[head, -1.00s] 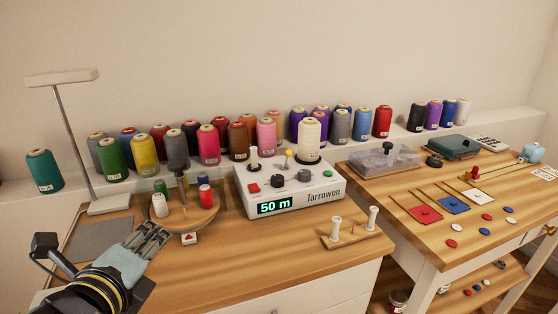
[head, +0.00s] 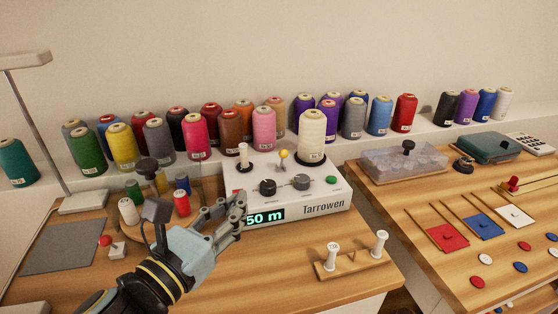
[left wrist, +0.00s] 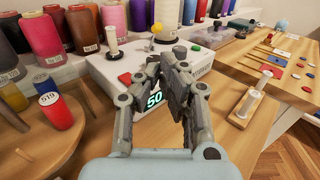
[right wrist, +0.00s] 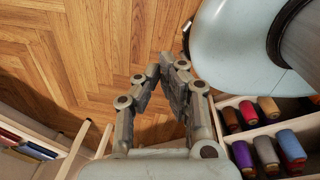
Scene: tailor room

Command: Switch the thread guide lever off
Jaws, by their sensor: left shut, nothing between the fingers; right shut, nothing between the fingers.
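The winding machine (head: 310,205) is a white box marked Tarrowen with a "50 m" display. The lever with a yellow ball tip (head: 284,154) stands on its top, between the white spindle and the cream thread cone; I take it for the thread guide lever. Its yellow ball also shows in the left wrist view (left wrist: 157,28), beyond my fingers. My left gripper (head: 238,200) is shut and empty at the machine's front left, covering part of the display, apart from the lever. My right gripper (right wrist: 167,62) is shut and empty above the wooden floor.
A cream thread cone (head: 312,133) stands right behind the lever. A wooden stand with two white spools (head: 333,258) is in front. Several thread cones line the back.

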